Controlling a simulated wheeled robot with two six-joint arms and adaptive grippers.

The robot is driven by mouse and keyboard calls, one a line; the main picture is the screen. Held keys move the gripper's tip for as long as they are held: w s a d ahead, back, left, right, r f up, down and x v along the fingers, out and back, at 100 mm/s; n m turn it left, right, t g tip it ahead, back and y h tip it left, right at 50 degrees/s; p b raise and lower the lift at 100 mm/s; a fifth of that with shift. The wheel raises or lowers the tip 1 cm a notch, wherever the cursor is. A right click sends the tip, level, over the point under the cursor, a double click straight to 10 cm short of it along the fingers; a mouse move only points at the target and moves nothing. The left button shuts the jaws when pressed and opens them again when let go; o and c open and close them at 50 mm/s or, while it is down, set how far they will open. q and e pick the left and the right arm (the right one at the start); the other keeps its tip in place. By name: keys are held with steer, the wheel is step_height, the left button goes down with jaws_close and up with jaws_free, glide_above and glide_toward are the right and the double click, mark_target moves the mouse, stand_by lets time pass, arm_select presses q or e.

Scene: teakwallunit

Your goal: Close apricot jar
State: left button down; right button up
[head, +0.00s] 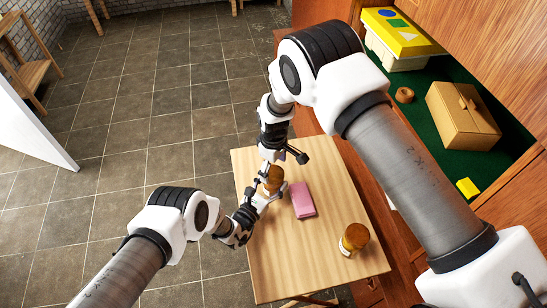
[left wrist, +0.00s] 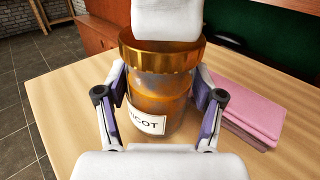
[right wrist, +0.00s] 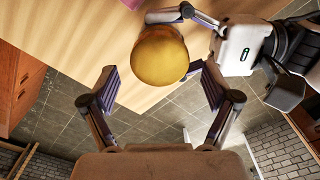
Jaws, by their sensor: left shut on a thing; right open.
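The apricot jar (left wrist: 160,95) is amber glass with a white label partly reading "COT". It stands upright over the wooden table, between the fingers of my left gripper (left wrist: 160,112), which is shut on its sides. A gold lid (left wrist: 150,52) sits on the jar's mouth; I cannot tell how tightly. The lid shows from above in the right wrist view (right wrist: 160,56). My right gripper (right wrist: 158,82) is open, its fingers spread close to the lid and apart from it. In the head view the jar (head: 273,178) is partly hidden by my grippers.
A pink box or book (head: 303,200) lies just right of the held jar. A second gold-lidded jar (head: 354,238) stands near the table's right front corner. The wall unit shelf holds a cardboard box (head: 463,114), a yellow-lidded box (head: 404,38) and a brown ring (head: 404,95).

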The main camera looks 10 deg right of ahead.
step_height(320, 180, down, 2)
steer(key=c, duration=1.2)
steer(key=m, duration=0.4)
steer(key=shift+m, duration=0.4)
steer(key=m, duration=0.3)
steer(key=shift+m, duration=0.3)
steer(key=o, duration=1.3)
steer(key=shift+o, duration=0.2)
steer(key=shift+r, duration=0.1)
